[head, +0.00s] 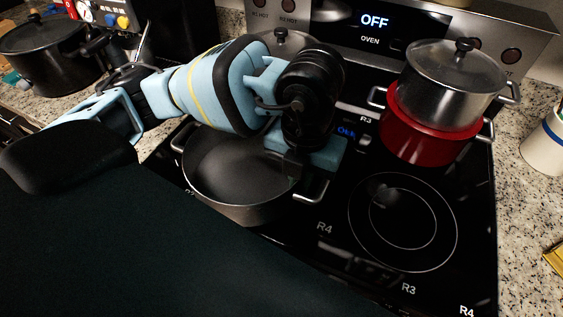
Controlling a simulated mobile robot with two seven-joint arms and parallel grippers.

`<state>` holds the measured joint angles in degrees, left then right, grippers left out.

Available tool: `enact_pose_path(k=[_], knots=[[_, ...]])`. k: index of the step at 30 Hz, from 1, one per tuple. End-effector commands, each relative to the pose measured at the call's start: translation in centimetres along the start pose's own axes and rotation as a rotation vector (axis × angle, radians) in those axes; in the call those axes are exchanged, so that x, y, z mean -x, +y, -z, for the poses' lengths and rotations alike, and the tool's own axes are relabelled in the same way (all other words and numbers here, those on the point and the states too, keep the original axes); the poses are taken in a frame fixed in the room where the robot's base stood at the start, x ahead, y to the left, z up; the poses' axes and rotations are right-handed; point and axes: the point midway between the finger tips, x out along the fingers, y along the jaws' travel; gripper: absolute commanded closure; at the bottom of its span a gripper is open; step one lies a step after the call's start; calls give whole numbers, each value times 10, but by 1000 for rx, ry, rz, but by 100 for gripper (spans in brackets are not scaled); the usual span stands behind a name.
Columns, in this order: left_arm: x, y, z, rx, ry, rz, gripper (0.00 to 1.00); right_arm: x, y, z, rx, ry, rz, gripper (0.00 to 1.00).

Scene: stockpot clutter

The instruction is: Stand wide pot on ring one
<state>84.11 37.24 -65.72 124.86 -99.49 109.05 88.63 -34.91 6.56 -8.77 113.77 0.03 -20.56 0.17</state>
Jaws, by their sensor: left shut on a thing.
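The wide pot (225,175) is a dark, shallow, empty pan with a metal loop handle on each side. It is upright over the left front part of the black glass cooktop (335,220); I cannot tell whether its base touches the glass. My left gripper (293,168) points down and is shut at the pot's right rim, beside the right handle. The arm hides part of the pot's far rim. Any ring under the pot is hidden, and a label left of it is too small to read. My right gripper is not in view.
A steel pot with a glass lid (455,68) sits on a red pot (425,135) at the back right. Another lid (285,40) shows behind my arm. The right front ring (403,222) is bare. A dark lidded pot (42,55) is on the left counter, a white crock (547,140) at right.

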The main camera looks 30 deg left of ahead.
Motion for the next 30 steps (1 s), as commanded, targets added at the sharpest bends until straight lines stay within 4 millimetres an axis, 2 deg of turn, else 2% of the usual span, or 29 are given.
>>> enact_pose_path(k=[1, 6, 17, 21, 27, 30], knots=[[0, 11, -7, 8, -3, -2, 100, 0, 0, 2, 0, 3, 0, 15], [-2, 31, -23, 5, -3, -1, 100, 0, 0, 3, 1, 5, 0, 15], [-4, 40, -30, 1, -3, 0, 100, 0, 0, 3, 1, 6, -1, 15], [-5, 51, -38, 5, -4, -1, 100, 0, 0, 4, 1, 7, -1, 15], [-34, 48, -36, 1, -1, 0, 100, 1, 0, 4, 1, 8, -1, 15], [-40, 48, -37, 1, -4, 0, 100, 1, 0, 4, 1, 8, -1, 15]])
